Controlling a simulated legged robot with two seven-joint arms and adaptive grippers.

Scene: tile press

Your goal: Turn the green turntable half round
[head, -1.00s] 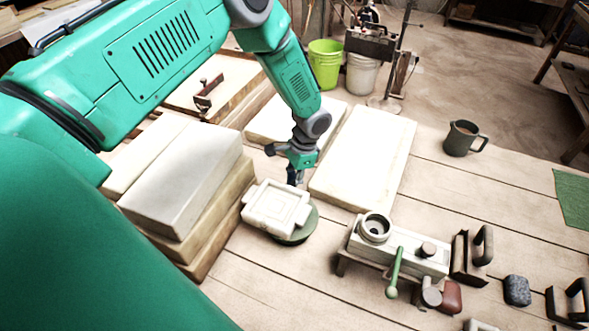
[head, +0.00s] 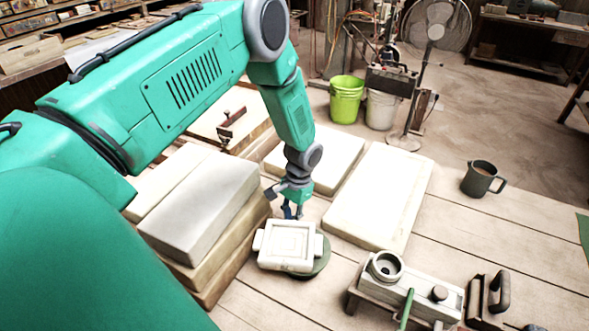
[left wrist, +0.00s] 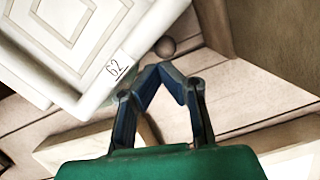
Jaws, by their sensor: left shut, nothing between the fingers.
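The green turntable (head: 321,264) is a low round disc on the bench, mostly hidden under a white square mould (head: 286,246) with side lugs. In the left wrist view, the mould (left wrist: 85,40) shows at the upper left, with "62" on its side. My left gripper (head: 291,213) points down just behind the mould in the head view. Its blue fingers (left wrist: 160,70) meet at the tips, shut and empty. A small round brown knob (left wrist: 165,47) lies just beyond the fingertips; I cannot tell whether they touch it. My right gripper is not in view.
Stacked slabs (head: 200,200) stand close left of the turntable. A flat pale slab (head: 380,195) lies behind it to the right. A small press with a green lever (head: 405,308) stands at front right. A mug (head: 482,179) is farther right, with bare planks nearby.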

